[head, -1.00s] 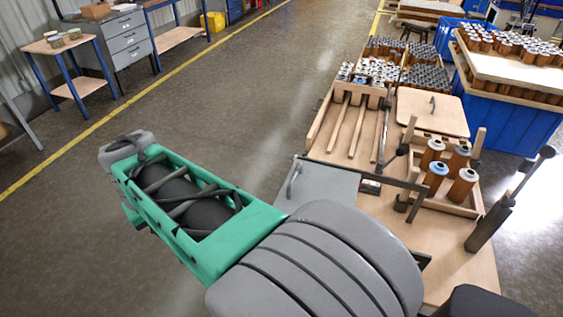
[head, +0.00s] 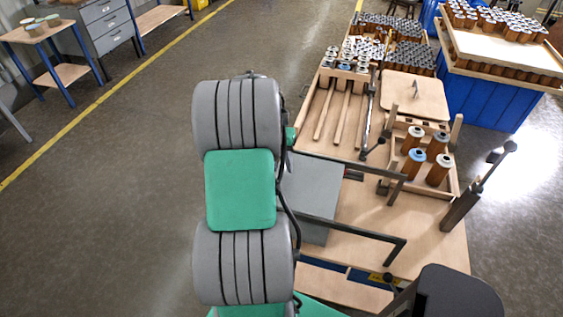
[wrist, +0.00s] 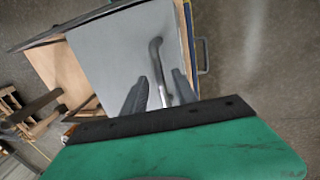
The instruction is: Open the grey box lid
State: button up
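The grey box lid (head: 318,190) is a flat grey panel on the near left of the wooden bench in the head view. My arm covers its left part there. In the wrist view the lid (wrist: 110,50) fills the middle, and a dark bent handle (wrist: 155,48) stands on it. My gripper (wrist: 160,76) is over the lid with its two dark fingers apart. The lower end of the handle shows in the gap between the fingers. I cannot tell whether either finger touches it. The lid looks down. My gripper is hidden behind my arm in the head view.
Dark bars (head: 375,238) stick out beside the lid. A wooden tray of several filter cartridges (head: 412,142), a wooden lid with a handle (head: 415,92) and a slotted rack (head: 338,115) stand farther back. A blue crate (head: 485,97) is at right. Floor on the left is clear.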

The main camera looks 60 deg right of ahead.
jog(key=shift+c, duration=0.4)
grip_shut()
dwell(1.0)
